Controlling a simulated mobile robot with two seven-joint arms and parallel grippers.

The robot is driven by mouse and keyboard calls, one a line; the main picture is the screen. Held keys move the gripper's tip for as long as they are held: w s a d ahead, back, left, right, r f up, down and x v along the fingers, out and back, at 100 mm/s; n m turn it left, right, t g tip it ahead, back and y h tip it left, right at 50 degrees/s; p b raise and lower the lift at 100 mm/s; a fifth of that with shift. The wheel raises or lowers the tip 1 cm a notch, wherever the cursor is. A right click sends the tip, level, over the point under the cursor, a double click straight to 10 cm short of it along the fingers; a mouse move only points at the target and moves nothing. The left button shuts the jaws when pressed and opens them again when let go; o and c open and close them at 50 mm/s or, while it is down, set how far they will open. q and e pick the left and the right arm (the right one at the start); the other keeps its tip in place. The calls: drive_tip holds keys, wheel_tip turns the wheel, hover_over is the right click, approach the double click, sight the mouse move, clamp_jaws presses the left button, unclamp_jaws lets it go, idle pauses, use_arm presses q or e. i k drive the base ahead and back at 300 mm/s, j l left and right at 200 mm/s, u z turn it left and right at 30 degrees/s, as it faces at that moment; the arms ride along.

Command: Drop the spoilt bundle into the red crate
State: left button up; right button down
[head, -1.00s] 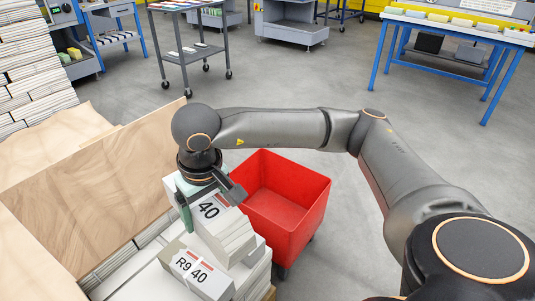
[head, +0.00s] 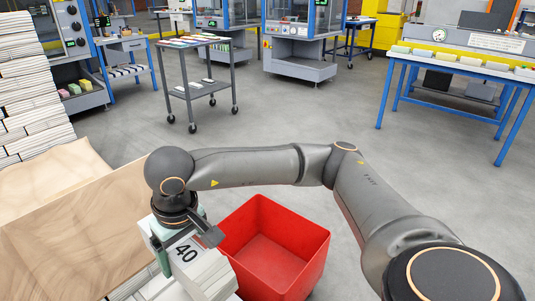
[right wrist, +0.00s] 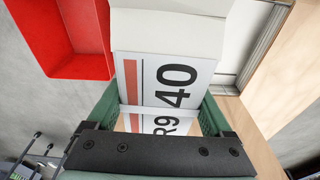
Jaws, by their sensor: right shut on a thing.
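A white paper bundle (head: 205,278) with a red-striped label reading 40 is between the jaws of my right gripper (head: 186,246), which is shut on it. In the right wrist view the bundle (right wrist: 165,75) sits between the green fingers, and R9 shows lower on the label area. No clear spoilage mark shows. The red crate (head: 275,245) stands open just to the right of the bundle, and its visible inside is empty. Its corner (right wrist: 65,55) also shows in the right wrist view. Whether the bundle is lifted clear of those below is hard to tell. My left gripper is not seen.
A wooden panel (head: 75,225) stands close to the left of the gripper. Tall paper stacks (head: 32,90) rise at far left. A grey trolley (head: 200,85) and a blue-legged table (head: 460,65) stand further back, with clear floor between.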

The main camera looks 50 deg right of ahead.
sight(275, 276)
drive_tip(key=l+u, duration=0.2)
drive_tip(key=l, duration=1.75)
